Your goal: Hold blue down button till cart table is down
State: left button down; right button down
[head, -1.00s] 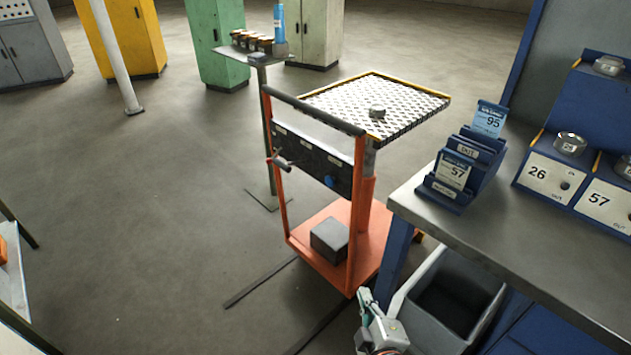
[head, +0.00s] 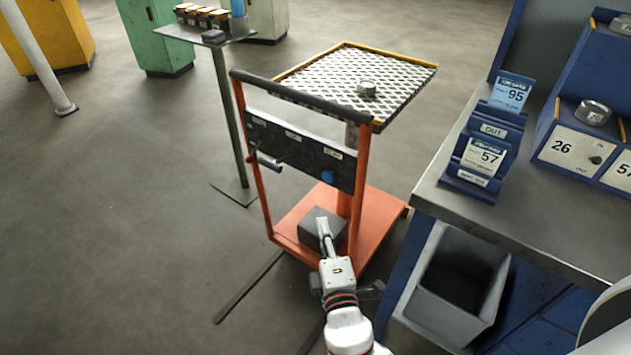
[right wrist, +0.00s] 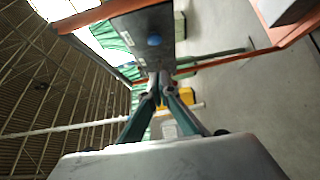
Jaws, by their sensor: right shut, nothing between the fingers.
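The orange cart (head: 383,223) stands mid-floor with its patterned table top (head: 335,75) raised, a small metal disc (head: 366,88) lying on it. Its dark control panel (head: 290,148) faces me below the black handle. The blue button (head: 327,176) is at the panel's lower right; it also shows in the right wrist view (right wrist: 154,41). My right gripper (head: 322,226) is shut and empty, in front of the cart and below the button in the head view, apart from it. In the right wrist view its fingertips (right wrist: 160,78) point toward the panel. My left gripper is not in view.
A workbench (head: 460,205) with blue card holders (head: 485,160) stands at the right, a grey bin (head: 455,290) below its edge. A small stand (head: 225,100) is behind the cart. A grey block (head: 312,222) sits on the cart base.

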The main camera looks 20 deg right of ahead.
jog(key=shift+w+r, duration=0.1)
jog(key=shift+r, duration=0.05)
jog(key=p, duration=0.1)
send_near(328, 177)
jog(key=w+a, duration=0.4)
jog(key=w, duration=0.1)
jog(key=shift+w+d+f+p, duration=0.2)
jog(key=shift+w+d, duration=0.4)
jog(key=shift+d, duration=0.25)
jog(key=shift+w+d+f+p, duration=0.2)
jog(key=shift+w+d, duration=0.4)
jog(key=shift+d, duration=0.25)
